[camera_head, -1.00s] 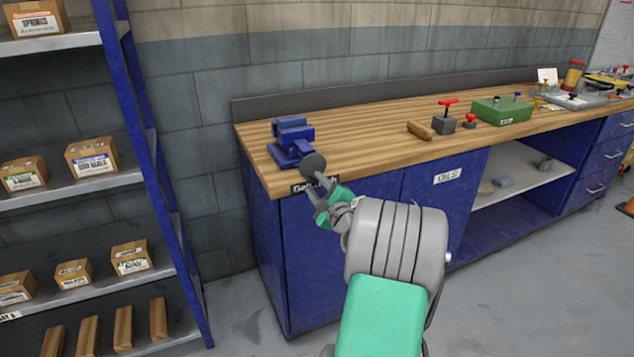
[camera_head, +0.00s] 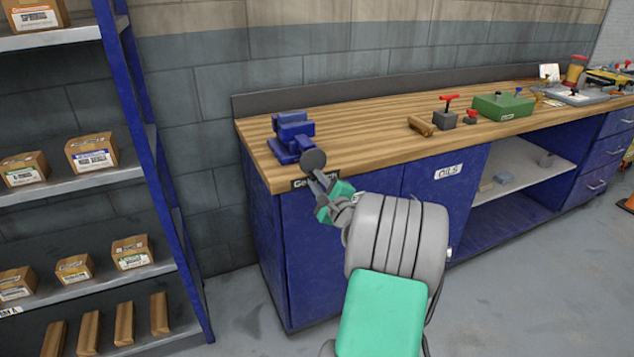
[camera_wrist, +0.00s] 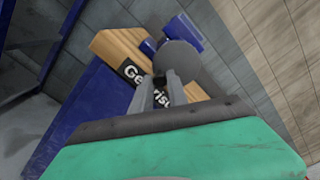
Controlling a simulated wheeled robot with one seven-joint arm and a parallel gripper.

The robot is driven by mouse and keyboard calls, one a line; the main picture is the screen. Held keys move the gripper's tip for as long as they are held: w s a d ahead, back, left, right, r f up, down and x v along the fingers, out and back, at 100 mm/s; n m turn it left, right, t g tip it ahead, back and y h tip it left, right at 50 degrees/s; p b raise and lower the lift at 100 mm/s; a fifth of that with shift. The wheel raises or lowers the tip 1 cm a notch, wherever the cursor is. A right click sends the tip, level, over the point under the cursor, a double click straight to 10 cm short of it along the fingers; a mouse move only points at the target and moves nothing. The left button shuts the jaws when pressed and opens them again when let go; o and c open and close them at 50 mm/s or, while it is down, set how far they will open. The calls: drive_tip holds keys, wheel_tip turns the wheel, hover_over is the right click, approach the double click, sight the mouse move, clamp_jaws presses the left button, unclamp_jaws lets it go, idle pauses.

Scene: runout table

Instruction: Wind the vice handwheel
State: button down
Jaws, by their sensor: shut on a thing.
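The blue vice (camera_head: 291,134) stands on the left end of the wooden bench top. Its round dark grey handwheel (camera_head: 313,161) faces out over the front edge. My gripper (camera_head: 317,178) reaches it from the front and is shut on the handwheel. In the wrist view my two grey fingers (camera_wrist: 166,92) meet the lower part of the handwheel (camera_wrist: 177,58), and the blue vice (camera_wrist: 190,32) shows partly behind it. The exact contact between the fingertips and the wheel is small and partly hidden.
The wooden bench (camera_head: 370,143) has a dark label (camera_head: 302,183) on its front edge below the vice. A wood block (camera_head: 422,126), a grey block with a red handle (camera_head: 445,117) and a green box (camera_head: 503,106) stand to the right. A blue shelf rack (camera_head: 150,140) is at left.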

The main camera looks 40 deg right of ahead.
drive_tip(key=shift+s+d+f+n+b, duration=0.1)
drive_tip(key=shift+d+f+n+b, duration=0.05)
drive_tip(key=shift+n+b, duration=0.7)
drive_tip(key=shift+s+d+f+n+b, duration=0.1)
drive_tip(key=shift+d+n+b, duration=0.05)
drive_tip(key=shift+n+b, duration=0.7)
drive_tip(key=n+b, duration=0.1)
drive_tip(key=b, duration=0.1)
drive_tip(key=d+n+b, duration=0.1)
drive_tip(key=n+b, duration=0.1)
drive_tip(key=shift+f+n, duration=0.1)
drive_tip(key=shift+n, duration=0.2)
